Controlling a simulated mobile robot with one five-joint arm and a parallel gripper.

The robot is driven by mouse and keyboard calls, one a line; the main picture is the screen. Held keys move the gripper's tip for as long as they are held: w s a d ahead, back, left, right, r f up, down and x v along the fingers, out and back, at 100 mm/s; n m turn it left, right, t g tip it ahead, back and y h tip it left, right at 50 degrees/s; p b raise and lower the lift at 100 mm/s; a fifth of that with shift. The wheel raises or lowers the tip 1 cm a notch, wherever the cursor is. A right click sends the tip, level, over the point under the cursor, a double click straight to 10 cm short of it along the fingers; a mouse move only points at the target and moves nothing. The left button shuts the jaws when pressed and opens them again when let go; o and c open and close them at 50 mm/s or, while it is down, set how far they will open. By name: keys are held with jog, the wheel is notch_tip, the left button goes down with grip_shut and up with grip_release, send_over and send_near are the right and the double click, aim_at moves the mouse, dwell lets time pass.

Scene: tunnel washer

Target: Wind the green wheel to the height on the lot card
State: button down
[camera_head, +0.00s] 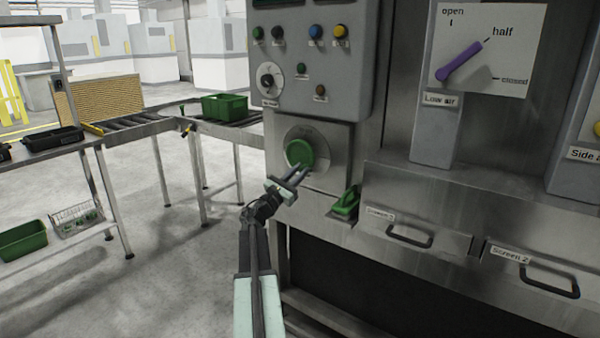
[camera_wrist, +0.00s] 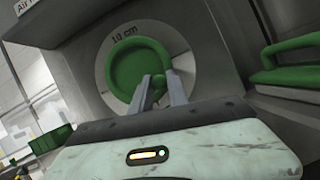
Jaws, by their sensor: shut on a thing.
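The green wheel (camera_head: 300,153) sits on a round pale dial plate on the front of the grey machine, below the button panel. In the wrist view the wheel (camera_wrist: 138,68) fills the middle of the plate, and "10 cm" is printed at the plate's top left. My gripper (camera_head: 303,169) reaches up to the wheel's lower edge. I cannot make out a lot card or a pointer mark in either view.
A green handle (camera_head: 346,202) sticks out to the right of the wheel. A purple lever (camera_head: 461,61) points near "half". Drawer handles (camera_head: 410,237) project at lower right. A roller conveyor with a green crate (camera_head: 224,106) stands at left; the floor between is open.

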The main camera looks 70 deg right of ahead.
jog(key=shift+w+m+g, duration=0.1)
jog(key=shift+m+g, duration=0.3)
jog(key=shift+m, duration=0.2)
jog(key=shift+w+d+f+m+g+y+p, duration=0.15)
jog(key=shift+w+m+g+y+p, duration=0.45)
jog(key=shift+m, duration=1.05)
jog(key=shift+w+d+f+m+g+y+p, duration=0.1)
jog(key=shift+w+m+g+y+p, duration=0.45)
jog(key=shift+m, duration=1.05)
jog(key=shift+w+d+f+m+g+y+p, duration=0.15)
jog(key=shift+w+m+g+y+p, duration=0.4)
jog(key=shift+m, duration=1.1)
jog(key=shift+s+t, duration=0.1)
jog(key=shift+t, duration=0.2)
jog(key=c, duration=1.3)
grip_release()
jog(key=shift+s+y, duration=0.1)
jog(key=shift+y, duration=0.2)
jog(key=shift+b, duration=0.3)
jog(key=b+v, duration=0.1)
jog(key=v, duration=0.6)
jog(key=shift+w+a+b, duration=0.2)
jog(key=shift+a+b, duration=0.1)
jog(key=shift+a, duration=0.05)
